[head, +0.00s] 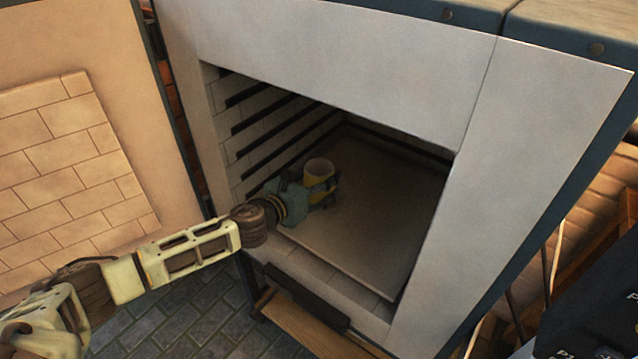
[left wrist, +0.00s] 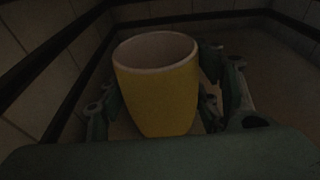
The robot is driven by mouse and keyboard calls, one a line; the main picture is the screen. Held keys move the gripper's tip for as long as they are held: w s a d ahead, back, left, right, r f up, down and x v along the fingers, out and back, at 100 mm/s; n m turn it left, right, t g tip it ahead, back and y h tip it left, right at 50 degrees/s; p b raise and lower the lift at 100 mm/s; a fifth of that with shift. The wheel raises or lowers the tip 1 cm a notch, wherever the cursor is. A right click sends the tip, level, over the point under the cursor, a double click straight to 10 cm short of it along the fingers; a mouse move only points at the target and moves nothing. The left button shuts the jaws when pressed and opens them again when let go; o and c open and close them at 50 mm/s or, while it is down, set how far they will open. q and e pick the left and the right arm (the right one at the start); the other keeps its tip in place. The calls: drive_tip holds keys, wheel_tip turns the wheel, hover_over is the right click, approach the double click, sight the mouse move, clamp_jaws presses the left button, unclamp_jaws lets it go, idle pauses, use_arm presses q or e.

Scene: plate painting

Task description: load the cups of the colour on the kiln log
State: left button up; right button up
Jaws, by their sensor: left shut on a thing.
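A yellow cup (head: 319,174) with a pale inside is upright inside the kiln (head: 330,75), near the left side of its opening. My left gripper (head: 325,190) reaches in from the left and is shut on this cup. In the left wrist view the cup (left wrist: 157,88) stands between the green fingers (left wrist: 165,105), which lie on both sides of it. The kiln shelf (head: 375,205) is a flat, bare slab under the cup. I cannot tell whether the cup's base touches it. The kiln log is not in view. My right gripper is not in view.
The brick-lined kiln door (head: 70,150) stands open at the left. The kiln's pale front frame (head: 515,150) borders the opening on the right. Dark ledges (head: 275,105) line the inner left wall. The shelf is clear to the right of the cup.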

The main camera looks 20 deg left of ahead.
use_arm(q)
drive_tip(key=shift+f, duration=0.2)
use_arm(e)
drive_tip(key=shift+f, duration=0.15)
use_arm(q)
drive_tip(key=o, duration=1.2)
drive_tip(key=shift+o, duration=0.9)
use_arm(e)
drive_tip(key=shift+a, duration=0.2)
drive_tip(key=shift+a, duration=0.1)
use_arm(q)
drive_tip(key=shift+r, duration=0.15)
drive_tip(key=p+v, duration=0.1)
drive_tip(key=v, duration=0.9)
drive_tip(key=shift+s+a, duration=0.1)
drive_tip(key=shift+s, duration=0.15)
drive_tip(key=shift+s+a+r, duration=0.1)
drive_tip(key=shift+s+a, duration=0.1)
drive_tip(key=shift+s, duration=0.5)
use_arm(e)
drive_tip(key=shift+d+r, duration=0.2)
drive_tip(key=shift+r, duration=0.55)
